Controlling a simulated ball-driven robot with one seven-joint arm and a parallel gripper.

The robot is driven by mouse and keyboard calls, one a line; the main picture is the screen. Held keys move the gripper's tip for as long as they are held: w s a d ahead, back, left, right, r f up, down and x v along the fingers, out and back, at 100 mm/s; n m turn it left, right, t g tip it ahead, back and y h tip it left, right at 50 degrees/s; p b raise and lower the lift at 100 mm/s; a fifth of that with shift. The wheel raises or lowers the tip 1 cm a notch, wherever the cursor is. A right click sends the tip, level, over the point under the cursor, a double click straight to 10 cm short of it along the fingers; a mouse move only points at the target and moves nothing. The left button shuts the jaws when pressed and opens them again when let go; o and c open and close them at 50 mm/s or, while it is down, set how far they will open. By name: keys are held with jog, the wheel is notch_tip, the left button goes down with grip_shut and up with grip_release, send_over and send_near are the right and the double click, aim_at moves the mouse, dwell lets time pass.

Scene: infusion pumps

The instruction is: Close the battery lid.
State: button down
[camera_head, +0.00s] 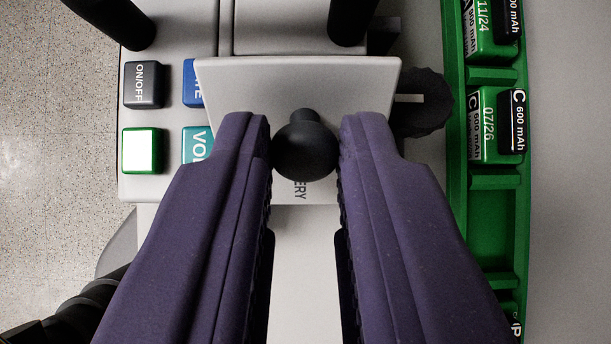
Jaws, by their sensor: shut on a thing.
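The battery lid (225,82) is a light grey plate, tilted up from the infusion pump (175,28). A round black knob (304,146) stands out from the lid. My gripper (304,152) is shut on this knob, one purple finger on each side of it. The pump's face shows a black ON/OFF button (143,84), a green-edged button with a white face (142,151), a blue button (190,84) and a teal button (195,146). The lid and my fingers partly hide the blue and teal buttons and the "BATTERY" lettering. The battery compartment is hidden from view.
A green rack (456,150) with batteries, one marked 07/26 (489,122), stands at the right. A dark round knob (424,103) sits right beside the lid. Black posts (120,22) rise at the top. The speckled floor shows at left.

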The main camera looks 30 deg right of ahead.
aim_at(303, 56)
jog(key=a+h, duration=0.1)
jog(key=a+g+h+p, duration=0.1)
jog(key=h, duration=0.1)
jog(key=shift+w, duration=0.35)
jog(key=shift+w+a+f+g+h, duration=0.1)
jog(key=shift+a+f+g+h, duration=0.15)
jog(key=shift+h, duration=0.35)
jog(key=shift+w+a+f+g+h, duration=0.15)
jog(key=shift+a+h, duration=0.2)
jog(key=shift+h, duration=0.25)
jog(key=shift+w+a+f+g+h, duration=0.1)
jog(key=shift+a+f+g+h, duration=0.15)
jog(key=shift+h, duration=0.3)
jog(key=shift+a+f+g+h, duration=0.15)
jog(key=shift+f+h, duration=0.05)
jog(key=shift+h, duration=0.35)
jog(key=shift+f, duration=0.1)
jog(key=c, duration=1)
grip_release()
notch_tip(303, 56, up, 8)
jog(key=shift+a+f+p, duration=0.1)
jog(key=shift+p, duration=1.1)
